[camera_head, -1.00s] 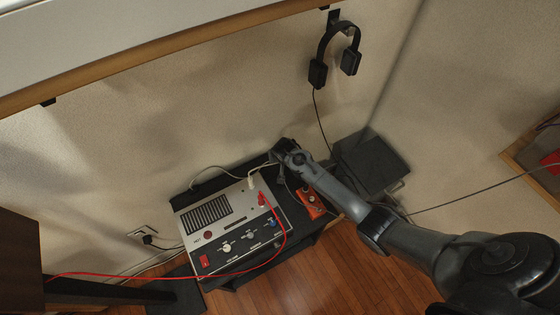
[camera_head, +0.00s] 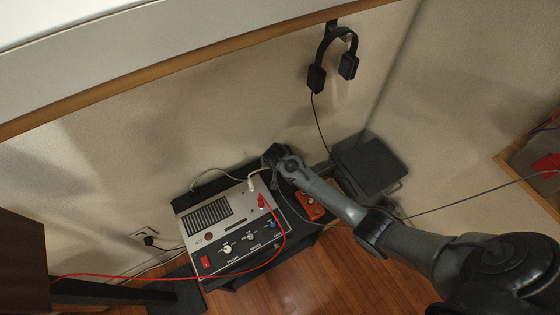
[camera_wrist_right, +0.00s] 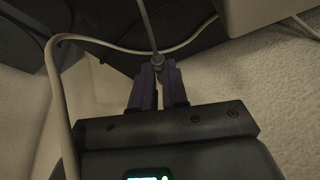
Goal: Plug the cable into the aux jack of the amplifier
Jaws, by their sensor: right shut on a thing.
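The amplifier (camera_head: 232,215) is a light grey panel with a dark grille, knobs and a red switch, on a black stand by the wall. A white plug (camera_head: 251,185) and a red plug (camera_head: 262,201) are in its upper right part. My right gripper (camera_wrist_right: 157,72) is shut on a grey cable's end (camera_wrist_right: 156,59), with the cable (camera_wrist_right: 147,25) running away from the fingers. In the head view my right gripper (camera_head: 272,155) is just beyond the amplifier's upper right corner, and its fingertips are hard to see. I cannot make out the aux jack. My left gripper is not in view.
A red cable (camera_head: 160,278) crosses the amplifier's lower right edge. A white cable (camera_head: 207,177) arcs behind it. An orange box (camera_head: 312,207) is at its right, near a dark box (camera_head: 370,165). Headphones (camera_head: 335,57) hang above. A shelf edge (camera_head: 170,68) runs along the top.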

